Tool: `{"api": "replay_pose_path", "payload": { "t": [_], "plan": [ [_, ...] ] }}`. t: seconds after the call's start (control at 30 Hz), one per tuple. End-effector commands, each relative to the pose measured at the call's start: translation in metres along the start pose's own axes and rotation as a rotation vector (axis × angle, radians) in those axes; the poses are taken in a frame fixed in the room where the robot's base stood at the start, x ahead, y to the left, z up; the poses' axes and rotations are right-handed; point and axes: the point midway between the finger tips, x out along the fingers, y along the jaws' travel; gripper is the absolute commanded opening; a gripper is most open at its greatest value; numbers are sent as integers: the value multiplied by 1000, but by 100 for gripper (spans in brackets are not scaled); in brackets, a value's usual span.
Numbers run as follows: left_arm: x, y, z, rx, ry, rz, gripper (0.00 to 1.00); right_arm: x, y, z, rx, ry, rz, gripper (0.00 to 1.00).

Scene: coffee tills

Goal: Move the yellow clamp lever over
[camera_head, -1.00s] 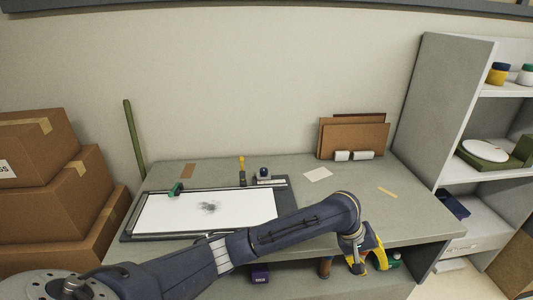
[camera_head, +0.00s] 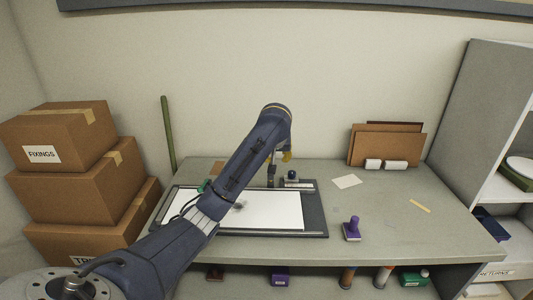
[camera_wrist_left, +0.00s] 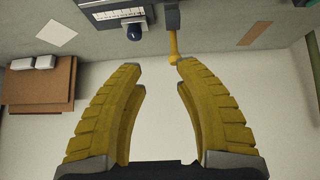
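The yellow clamp lever (camera_wrist_left: 173,48) shows in the left wrist view, hanging from a dark clamp part at the top of the picture. Its rounded end lies just beyond the fingertips, slightly right of the middle of the gap. My left gripper (camera_wrist_left: 159,66) is open and empty, with no finger seen touching the lever. In the head view the left gripper (camera_head: 286,156) is over the back edge of the board with the white sheet (camera_head: 270,212), and the lever is hard to separate from it. My right gripper is not in view.
A purple stamp (camera_head: 352,230) stands right of the board. Brown folders (camera_head: 386,146) lean at the back right. Cardboard boxes (camera_head: 75,180) are stacked at the left. The table's right part is mostly clear.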

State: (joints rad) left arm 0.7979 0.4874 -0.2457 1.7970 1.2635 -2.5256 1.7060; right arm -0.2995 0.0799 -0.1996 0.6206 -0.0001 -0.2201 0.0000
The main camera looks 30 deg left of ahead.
Motion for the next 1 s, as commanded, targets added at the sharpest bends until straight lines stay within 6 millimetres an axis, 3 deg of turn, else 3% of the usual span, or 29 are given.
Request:
{"api": "replay_pose_path", "payload": {
  "t": [0.1,0.27,0.97,1.0],
  "plan": [
    [-2,-13,-8,7,12,-32,33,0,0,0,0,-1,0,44],
    [3,-19,-10,8,14,-44,33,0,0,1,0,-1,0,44],
    [78,-21,-11,8,15,-42,36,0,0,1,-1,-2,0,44],
    [76,-21,-11,8,16,-41,31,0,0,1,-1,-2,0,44]
  ]
}}
